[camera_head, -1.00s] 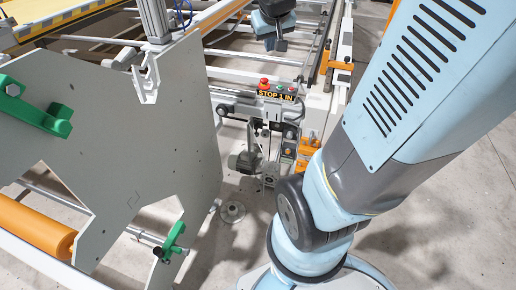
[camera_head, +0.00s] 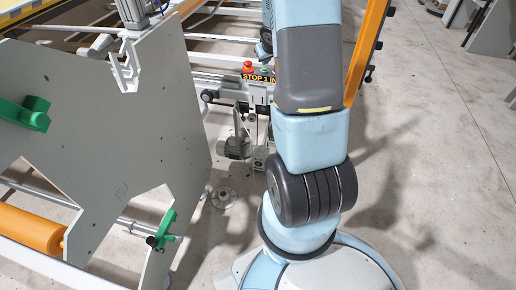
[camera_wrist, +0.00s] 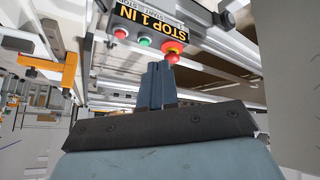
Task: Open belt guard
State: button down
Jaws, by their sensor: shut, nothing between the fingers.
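My gripper (camera_wrist: 158,85) is shut and empty in the wrist view. In the head view, the panel (camera_head: 259,78) stands at the middle of the machine, partly hidden by my arm. I cannot clearly make out which part is the belt guard. A motor-like unit (camera_head: 234,146) sits below the panel.
A large grey side plate (camera_head: 130,120) with green handles (camera_head: 166,228) stands at the left. An orange bar (camera_head: 367,50) rises right of my arm. An orange bracket (camera_wrist: 55,70) shows in the wrist view. Concrete floor is free at right.

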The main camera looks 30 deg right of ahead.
jog(key=s+d+f+y, duration=0.1)
jog(key=d+f+y, duration=0.1)
jog(key=f, duration=0.8)
jog(key=s+d+f+y, duration=0.1)
jog(key=s+f, duration=0.1)
jog(key=f, duration=0.7)
jog(key=s+a+f+g+y, duration=0.1)
jog(key=s+f+y, duration=0.1)
jog(key=s+f, duration=0.35)
jog(key=s+a+f+g+y, duration=0.1)
jog(key=s+f+y, duration=0.15)
jog(key=f, duration=0.65)
jog(key=w+a+f, duration=0.4)
jog(key=a+f, duration=0.3)
jog(key=a, duration=0.1)
jog(key=shift+w+f, duration=0.2)
jog(key=shift+w, duration=0.05)
